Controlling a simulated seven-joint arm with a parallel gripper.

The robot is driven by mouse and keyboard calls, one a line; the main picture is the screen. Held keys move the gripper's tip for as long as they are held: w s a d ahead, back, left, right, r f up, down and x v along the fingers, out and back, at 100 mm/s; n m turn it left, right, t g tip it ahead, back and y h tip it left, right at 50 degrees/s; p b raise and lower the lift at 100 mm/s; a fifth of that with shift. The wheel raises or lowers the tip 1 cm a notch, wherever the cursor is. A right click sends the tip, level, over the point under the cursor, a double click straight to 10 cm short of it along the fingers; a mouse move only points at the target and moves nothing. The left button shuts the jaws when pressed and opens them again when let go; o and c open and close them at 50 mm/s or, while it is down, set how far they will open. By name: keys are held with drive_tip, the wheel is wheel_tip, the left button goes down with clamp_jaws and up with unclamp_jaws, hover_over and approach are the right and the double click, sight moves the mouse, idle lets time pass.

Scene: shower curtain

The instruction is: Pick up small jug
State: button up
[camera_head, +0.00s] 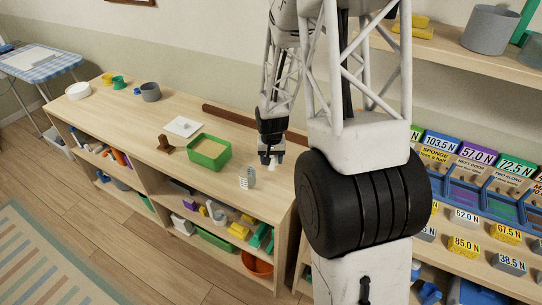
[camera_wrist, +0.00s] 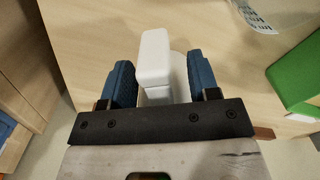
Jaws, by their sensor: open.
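The small jug (camera_wrist: 154,48) is white, and in the wrist view its blocky handle rises between my two blue fingers, with a rounded white body partly hidden behind it. My gripper (camera_wrist: 160,76) is open around the handle, with a gap visible on both sides. In the head view my gripper (camera_head: 271,157) is low over the front right of the wooden shelf top (camera_head: 222,200). The jug is mostly hidden there by the gripper and too small to make out well.
A green box (camera_head: 209,152) stands left of my gripper; it also shows at right in the wrist view (camera_wrist: 299,72). A grey-white perforated item (camera_head: 247,178) stands close by at the front edge. A white square plate (camera_head: 184,126) lies farther left. Crowded shelves stand at right.

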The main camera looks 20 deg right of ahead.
clamp_jaws()
drive_tip(key=shift+r, duration=0.25)
idle(0.5)
drive_tip(key=shift+r, duration=1.5)
drive_tip(key=s+a+r, duration=0.1)
drive_tip(key=s, duration=1.5)
drive_tip(key=shift+r, duration=0.25)
drive_tip(key=shift+w, duration=0.1)
